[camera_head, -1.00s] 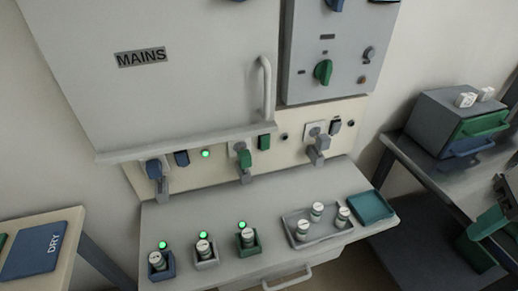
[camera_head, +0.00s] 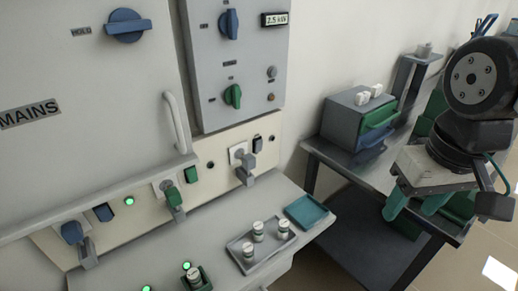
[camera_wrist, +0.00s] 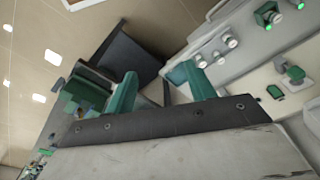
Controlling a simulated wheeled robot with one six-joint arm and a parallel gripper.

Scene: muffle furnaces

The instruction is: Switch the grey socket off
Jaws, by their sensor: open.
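The grey socket (camera_head: 238,154) is on the cream panel under the MAINS cabinet, at the right end of the socket row, with a grey plug (camera_head: 245,172) in it. A dark grey rocker switch (camera_head: 258,144) sits just right of it; its position is too small to tell. My gripper (camera_head: 412,212) is open and empty, far to the right of the socket, in front of the side bench. Its two teal fingers stand apart in the wrist view (camera_wrist: 159,72). I cannot make out the grey socket in the wrist view.
A green switch (camera_head: 190,174) and a blue switch (camera_head: 103,212) share the panel; a lamp (camera_head: 129,201) beside the blue one glows green. Below stand a tray (camera_head: 236,250) of vials and a teal dish (camera_head: 306,212). A drawer box (camera_head: 345,125) is on the side bench.

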